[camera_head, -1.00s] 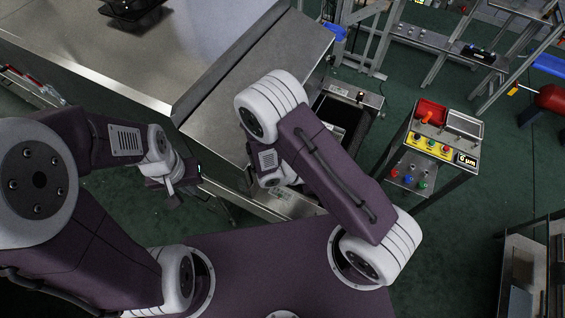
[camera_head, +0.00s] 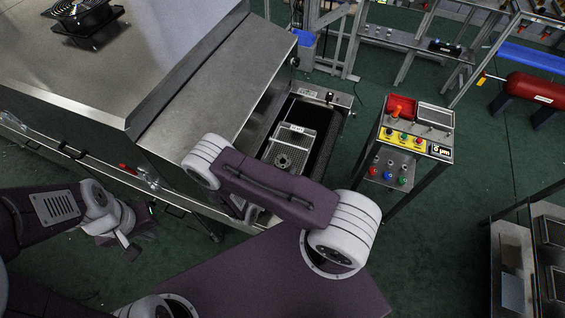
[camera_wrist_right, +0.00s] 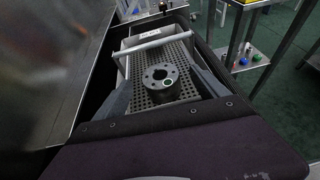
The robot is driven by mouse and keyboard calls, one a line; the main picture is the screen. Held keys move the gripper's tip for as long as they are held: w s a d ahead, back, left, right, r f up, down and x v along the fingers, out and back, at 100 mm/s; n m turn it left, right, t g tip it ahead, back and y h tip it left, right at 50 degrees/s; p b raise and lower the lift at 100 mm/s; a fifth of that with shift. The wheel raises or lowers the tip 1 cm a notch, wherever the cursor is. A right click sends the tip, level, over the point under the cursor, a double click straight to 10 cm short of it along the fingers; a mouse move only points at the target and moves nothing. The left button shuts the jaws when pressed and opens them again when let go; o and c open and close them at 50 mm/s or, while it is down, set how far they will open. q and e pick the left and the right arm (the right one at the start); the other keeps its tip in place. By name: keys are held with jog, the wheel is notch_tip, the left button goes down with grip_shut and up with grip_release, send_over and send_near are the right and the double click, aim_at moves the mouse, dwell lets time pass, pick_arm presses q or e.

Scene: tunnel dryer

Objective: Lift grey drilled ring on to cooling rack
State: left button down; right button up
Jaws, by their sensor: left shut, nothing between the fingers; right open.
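The grey drilled ring (camera_wrist_right: 161,80), round with a centre hole and several small holes, sits on a perforated metal tray (camera_wrist_right: 140,99) with a bar handle. In the head view the ring (camera_head: 284,160) and the tray (camera_head: 297,138) lie inside a dark open bay at the dryer's end. My right gripper (camera_wrist_right: 160,70) is open, its two dark fingers on either side of the ring in the wrist view; contact cannot be told. In the head view my right arm hides it. My left gripper (camera_head: 130,250) is shut and empty, low at the left. I cannot identify the cooling rack.
The steel dryer housing (camera_head: 205,85) stands left of the bay, with a black fan (camera_head: 85,18) on top. A button stand (camera_head: 405,145) is to the right. A red cylinder (camera_head: 537,90) lies further right. Green floor is clear between the stand and the right-hand bench.

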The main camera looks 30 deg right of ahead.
aim_at(281, 164)
jog(key=x, duration=0.3)
jog(key=shift+s+a, duration=0.15)
jog(key=c, duration=0.7)
jog(key=shift+r, duration=0.1)
grip_shut()
notch_tip(281, 164, up, 5)
jog(key=p, duration=0.4)
jog(key=s+d+r+p, duration=0.2)
jog(key=s+r+p, duration=0.4)
jog(key=s, duration=0.5)
jog(key=shift+d+p, duration=0.25)
jog(key=shift+p, duration=1)
